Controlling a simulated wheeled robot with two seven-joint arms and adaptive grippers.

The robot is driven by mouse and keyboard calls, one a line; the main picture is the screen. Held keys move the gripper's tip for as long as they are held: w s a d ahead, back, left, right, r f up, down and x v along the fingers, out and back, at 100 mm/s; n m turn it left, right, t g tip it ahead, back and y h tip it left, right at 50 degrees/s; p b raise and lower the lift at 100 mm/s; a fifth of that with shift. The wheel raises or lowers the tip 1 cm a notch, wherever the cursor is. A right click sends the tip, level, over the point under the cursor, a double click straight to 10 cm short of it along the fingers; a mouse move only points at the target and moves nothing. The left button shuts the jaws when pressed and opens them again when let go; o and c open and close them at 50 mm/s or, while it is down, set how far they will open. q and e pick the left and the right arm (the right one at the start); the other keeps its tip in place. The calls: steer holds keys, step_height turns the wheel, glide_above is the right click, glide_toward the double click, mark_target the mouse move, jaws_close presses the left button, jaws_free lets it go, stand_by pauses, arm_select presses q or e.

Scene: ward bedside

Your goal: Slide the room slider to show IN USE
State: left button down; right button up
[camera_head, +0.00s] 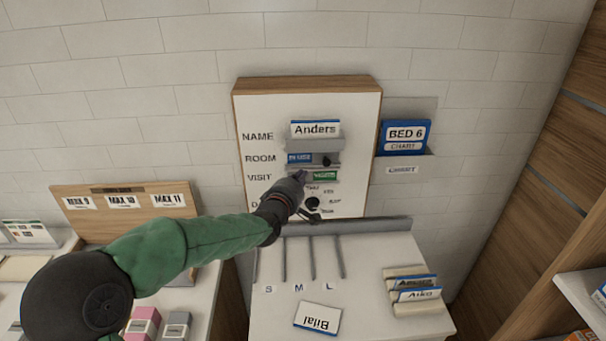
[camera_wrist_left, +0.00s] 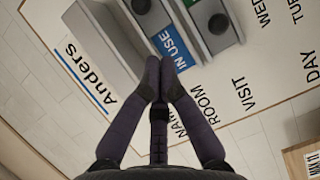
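The room slider (camera_head: 313,160) is on the white wall board (camera_head: 265,115), beside the word ROOM. Its blue IN USE label (camera_head: 299,158) shows at the left, with the dark knob (camera_head: 327,161) at the right. In the left wrist view the IN USE label (camera_wrist_left: 173,47) and the knob (camera_wrist_left: 140,6) also show. My left gripper (camera_head: 300,176) is in front of the board, just below the room slider. In the wrist view its fingertips (camera_wrist_left: 166,72) are together and empty, near the IN USE label; contact cannot be told. My right gripper is not in view.
The visit slider (camera_head: 325,176) below shows green, partly hidden by my left gripper. A dial (camera_head: 312,202) is lower. A name card, Anders (camera_head: 315,129), is above. A grey ledge (camera_head: 350,226) and a white table (camera_head: 280,318) with cards stand below.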

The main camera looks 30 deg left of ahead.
arm_select(q)
steer(key=s, duration=0.5)
steer(key=shift+s+d+r, duration=0.15)
steer(key=shift+s+r, duration=0.2)
steer(key=shift+s, duration=0.05)
steer(key=shift+w, duration=0.1)
